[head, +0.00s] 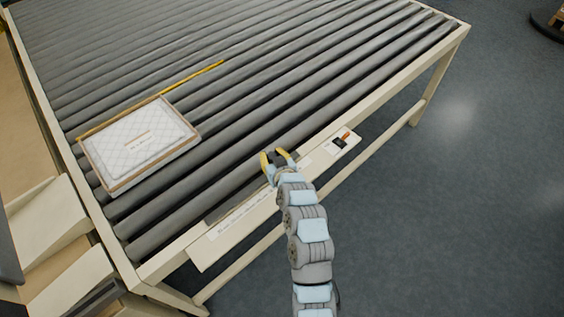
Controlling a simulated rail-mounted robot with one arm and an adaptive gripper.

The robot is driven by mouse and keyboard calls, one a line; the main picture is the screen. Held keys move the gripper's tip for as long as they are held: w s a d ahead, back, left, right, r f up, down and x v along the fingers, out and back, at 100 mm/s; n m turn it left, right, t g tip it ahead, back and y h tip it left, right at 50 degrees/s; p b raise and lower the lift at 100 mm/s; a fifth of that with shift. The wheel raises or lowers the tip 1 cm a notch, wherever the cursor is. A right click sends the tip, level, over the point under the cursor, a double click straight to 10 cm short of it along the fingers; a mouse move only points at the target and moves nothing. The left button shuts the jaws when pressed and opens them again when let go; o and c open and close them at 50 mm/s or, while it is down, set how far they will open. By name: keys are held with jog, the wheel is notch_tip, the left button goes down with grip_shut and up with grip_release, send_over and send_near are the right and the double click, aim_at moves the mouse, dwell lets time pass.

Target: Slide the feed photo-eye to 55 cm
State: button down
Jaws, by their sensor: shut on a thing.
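My gripper (275,157), with yellow fingertips, is at the near edge of the roller conveyor, over a rail with a pale printed scale strip (245,211). Its jaws are shut on a small dark block, which I take to be the feed photo-eye; the fingers and wrist hide most of it. The strip runs along the conveyor's front side and shows on both sides of my gripper. Its figures are too small to read, so I cannot tell the photo-eye's position in centimetres.
A white quilted pack in a tan-edged tray (109,184) lies on the rollers at left, beside a yellow bar (195,76). A small black part with an orange handle (345,136) sits on the front plate, right of my gripper. Rollers behind my gripper are clear.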

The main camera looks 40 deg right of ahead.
jog(key=shift+d+f, duration=0.1)
jog(key=shift+d, duration=0.05)
jog(key=c, duration=0.7)
grip_release()
jog(key=shift+w, duration=0.1)
jog(key=shift+c, duration=0.2)
jog(key=v, duration=1.2)
